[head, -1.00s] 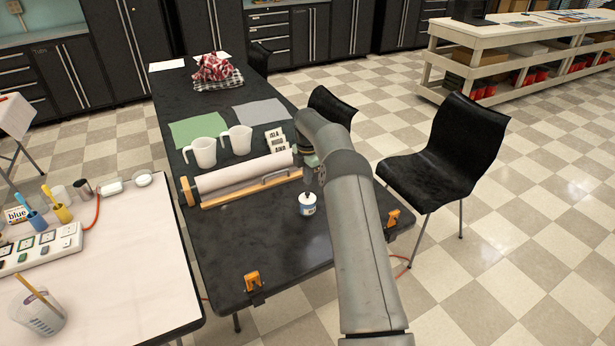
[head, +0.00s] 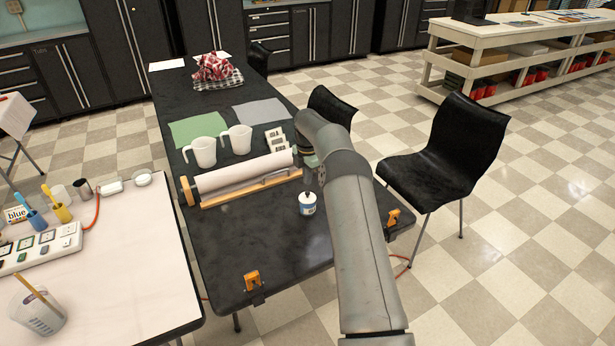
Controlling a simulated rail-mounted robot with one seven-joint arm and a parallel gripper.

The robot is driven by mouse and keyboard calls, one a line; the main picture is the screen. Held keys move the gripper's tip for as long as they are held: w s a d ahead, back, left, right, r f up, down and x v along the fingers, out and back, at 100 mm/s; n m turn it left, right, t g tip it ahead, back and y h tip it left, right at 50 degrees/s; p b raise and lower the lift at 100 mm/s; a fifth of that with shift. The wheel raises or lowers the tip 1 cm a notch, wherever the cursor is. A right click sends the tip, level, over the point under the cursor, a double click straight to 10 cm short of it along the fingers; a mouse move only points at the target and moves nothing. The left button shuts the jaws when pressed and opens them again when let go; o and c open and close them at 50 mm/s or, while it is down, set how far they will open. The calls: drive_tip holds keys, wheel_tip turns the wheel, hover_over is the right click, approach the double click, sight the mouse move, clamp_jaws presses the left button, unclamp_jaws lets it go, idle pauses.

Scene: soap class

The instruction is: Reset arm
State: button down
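My arm (head: 350,220) reaches up from the lower right over the right edge of the black table (head: 262,225). It bends near the right end of a paper roll on a wooden holder.
A black chair (head: 445,150) stands right. A white table (head: 110,270) is at left.

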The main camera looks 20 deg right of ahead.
sight(308, 192)
drive_tip(key=shift+f+b, duration=1.1)
drive_tip(key=shift+f, duration=1)
drive_tip(key=shift+r, duration=0.15)
wheel_tip(308, 192, up, 7)
drive_tip(key=p, duration=0.4)
idle(0.5)
